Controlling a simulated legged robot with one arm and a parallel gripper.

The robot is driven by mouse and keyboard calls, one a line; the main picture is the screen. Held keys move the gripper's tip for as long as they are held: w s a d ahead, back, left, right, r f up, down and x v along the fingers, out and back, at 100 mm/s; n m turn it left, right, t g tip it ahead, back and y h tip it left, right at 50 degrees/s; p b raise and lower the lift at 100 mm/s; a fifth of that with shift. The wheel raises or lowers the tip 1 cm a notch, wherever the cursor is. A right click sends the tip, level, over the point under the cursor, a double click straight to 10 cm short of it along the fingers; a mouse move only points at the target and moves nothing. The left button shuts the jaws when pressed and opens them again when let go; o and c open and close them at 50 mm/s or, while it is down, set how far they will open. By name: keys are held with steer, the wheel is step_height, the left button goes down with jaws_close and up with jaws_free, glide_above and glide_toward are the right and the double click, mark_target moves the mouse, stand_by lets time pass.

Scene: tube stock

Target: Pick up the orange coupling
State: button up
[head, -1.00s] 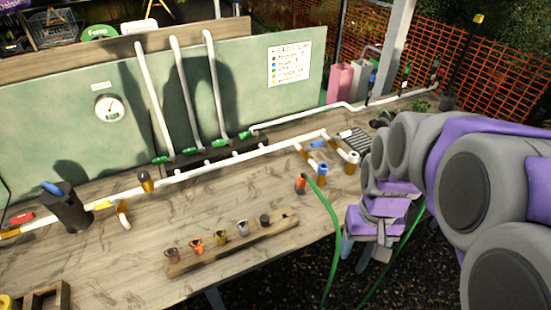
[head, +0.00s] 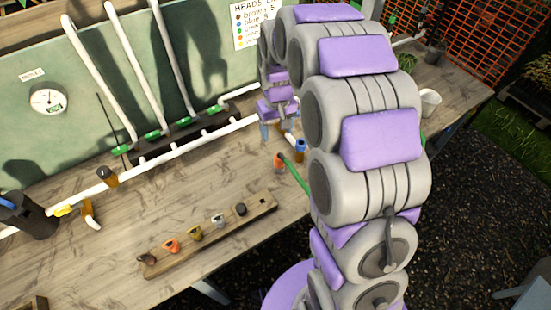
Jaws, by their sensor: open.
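A small orange coupling (head: 171,246) sits in the wooden rack (head: 262,204) on the bench, second from the rack's left end. A brown fitting (head: 146,259) is on its left and a yellow one (head: 195,233) on its right. Another orange-red piece (head: 279,161) stands on the bench by the end of the green hose. My gripper (head: 277,132) is open and points down, near that piece and the white pipe, up and right of the rack. I see nothing between its fingers. My arm hides part of the bench's right side.
A white pipe (head: 165,160) runs along the bench, with upright pipes behind it. A blue-topped piece (head: 300,146) stands beside my gripper. The green hose (head: 296,177) passes behind my arm. A dark cup (head: 32,218) is at left. The bench around the rack is mostly clear.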

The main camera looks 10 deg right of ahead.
mark_target(279, 158)
steer(key=f, duration=0.3)
steer(key=f+b, duration=0.1)
steer(key=f, duration=0.2)
steer(key=d+f, duration=0.1)
steer(key=f, duration=0.2)
steer(key=shift+f+b, duration=0.2)
steer(key=shift+b, duration=0.2)
steer(key=shift+a+f, duration=0.25)
steer(key=shift+f, duration=0.15)
steer(key=f, duration=0.2)
steer(key=f+b, duration=0.1)
steer(key=f, duration=0.1)
steer(key=shift+s+d+f+b, duration=0.1)
steer(key=shift+d+f+b, duration=0.1)
steer(key=shift+f+b, duration=0.1)
steer(key=shift+r, duration=0.1)
steer(key=shift+a, duration=0.1)
steer(key=c, duration=1.1)
steer(key=shift+r, duration=0.1)
